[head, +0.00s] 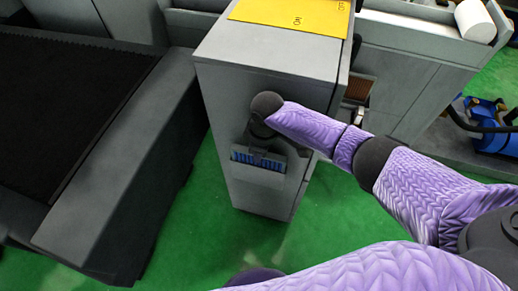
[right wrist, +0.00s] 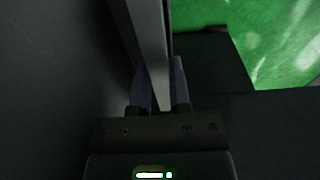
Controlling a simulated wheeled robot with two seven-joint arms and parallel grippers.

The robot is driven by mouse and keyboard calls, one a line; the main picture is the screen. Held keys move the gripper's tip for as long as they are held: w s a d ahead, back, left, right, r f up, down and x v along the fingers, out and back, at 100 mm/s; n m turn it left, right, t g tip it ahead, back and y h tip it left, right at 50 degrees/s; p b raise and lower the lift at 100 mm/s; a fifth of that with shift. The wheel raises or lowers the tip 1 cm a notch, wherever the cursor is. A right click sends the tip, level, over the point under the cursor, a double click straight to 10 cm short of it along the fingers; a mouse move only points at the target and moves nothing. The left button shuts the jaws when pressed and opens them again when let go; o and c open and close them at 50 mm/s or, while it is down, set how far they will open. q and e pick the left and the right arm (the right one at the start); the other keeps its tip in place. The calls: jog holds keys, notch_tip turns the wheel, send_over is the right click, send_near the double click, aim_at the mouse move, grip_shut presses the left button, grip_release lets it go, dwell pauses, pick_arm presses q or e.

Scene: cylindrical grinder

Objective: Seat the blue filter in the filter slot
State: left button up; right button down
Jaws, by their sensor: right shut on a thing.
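The blue filter (head: 258,160), a pleated blue block with a grey edge, is at the front face of the grey cabinet (head: 240,195). My right gripper (head: 262,143) is just above it, against that face, and is shut on it. In the right wrist view the fingertips (right wrist: 160,92) close on a thin grey edge of the filter (right wrist: 152,50). The filter slot is hidden behind the filter and gripper, so I cannot tell how deep the filter sits. My left gripper is not in view.
A yellow panel (head: 292,14) lies on top of the cabinet. A dark machine bed (head: 70,110) stands at the left. A brown grille (head: 360,88) shows behind the cabinet. Blue equipment (head: 495,138) stands at the right. Green floor (head: 325,220) is free in front.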

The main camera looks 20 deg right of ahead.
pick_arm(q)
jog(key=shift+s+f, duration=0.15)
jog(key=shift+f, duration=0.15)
pick_arm(e)
jog(key=shift+f, duration=0.4)
jog(key=shift+c, duration=2.4)
grip_release()
jog(key=shift+r, duration=0.1)
jog(key=r+p, duration=0.1)
jog(key=r, duration=0.2)
jog(key=r+p, duration=0.2)
jog(key=shift+s+d+r, duration=0.1)
jog(key=shift+d+r, duration=0.1)
jog(key=shift+r, duration=0.2)
notch_tip(320, 180, up, 3)
jog(key=shift+s+d+r+p, duration=0.1)
jog(key=shift+s+d+p, duration=0.05)
jog(key=shift+p, duration=0.6)
jog(key=shift+r, duration=0.4)
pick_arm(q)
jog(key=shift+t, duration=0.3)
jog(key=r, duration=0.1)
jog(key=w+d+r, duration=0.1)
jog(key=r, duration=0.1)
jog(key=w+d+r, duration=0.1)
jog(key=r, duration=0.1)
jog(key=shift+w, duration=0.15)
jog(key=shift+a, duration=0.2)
